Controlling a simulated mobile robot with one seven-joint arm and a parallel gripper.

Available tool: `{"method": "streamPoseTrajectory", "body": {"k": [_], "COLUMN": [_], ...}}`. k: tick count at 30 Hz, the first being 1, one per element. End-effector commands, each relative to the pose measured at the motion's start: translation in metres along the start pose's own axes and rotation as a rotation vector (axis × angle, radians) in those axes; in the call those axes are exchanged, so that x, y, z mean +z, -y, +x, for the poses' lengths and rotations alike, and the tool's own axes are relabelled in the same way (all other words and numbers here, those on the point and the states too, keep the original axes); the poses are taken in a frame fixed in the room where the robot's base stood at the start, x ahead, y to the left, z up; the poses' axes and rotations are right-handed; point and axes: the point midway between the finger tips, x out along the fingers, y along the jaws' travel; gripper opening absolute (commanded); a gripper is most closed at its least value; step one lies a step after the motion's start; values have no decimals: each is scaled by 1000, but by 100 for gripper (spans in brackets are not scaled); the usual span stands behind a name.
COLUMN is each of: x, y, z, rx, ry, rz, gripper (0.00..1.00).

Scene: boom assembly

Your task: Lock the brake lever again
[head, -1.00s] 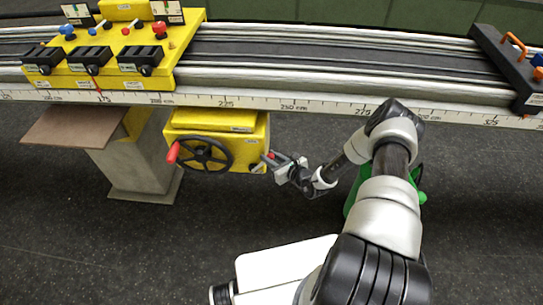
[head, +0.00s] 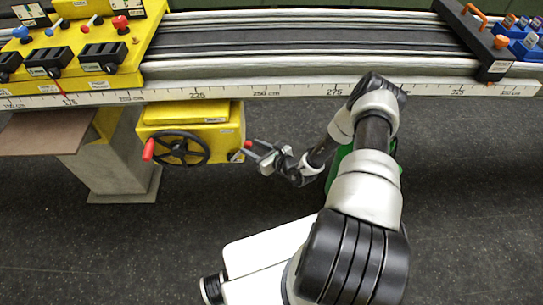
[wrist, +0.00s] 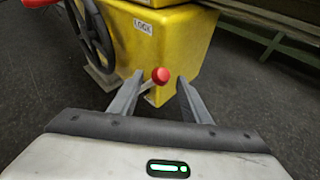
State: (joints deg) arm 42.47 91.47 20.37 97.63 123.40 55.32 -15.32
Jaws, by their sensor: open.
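The brake lever is short with a red knob (wrist: 160,76) and a pale stem, on the right end of a yellow box (wrist: 150,40). In the head view the red knob (head: 248,144) shows at the right side of the yellow box (head: 190,117). My gripper (wrist: 159,82) is open, with one finger on each side of the knob in the wrist view. I cannot tell if either finger touches it. In the head view my gripper (head: 259,153) is just right of the box. A label reading LOCK (wrist: 142,27) is on the box face.
A black handwheel (head: 181,149) with a red handle is on the box front. A long rail with a scale (head: 300,92) runs above. A grey pillar (head: 115,172) stands left. A green object (head: 340,165) is behind my arm. The floor below is clear.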

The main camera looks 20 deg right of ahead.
Motion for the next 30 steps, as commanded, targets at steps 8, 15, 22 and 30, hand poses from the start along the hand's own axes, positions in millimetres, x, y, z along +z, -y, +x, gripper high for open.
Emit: {"method": "streamPoseTrajectory", "body": {"k": [8, 15, 22, 30], "x": [1, 0, 0, 0], "y": [1, 1, 0, 0], "z": [-72, -118, -136, -137], "rx": [-3, -2, 0, 0], "ry": [-2, -1, -2, -1], "rz": [2, 0, 1, 0], "gripper": [43, 43, 43, 43]}}
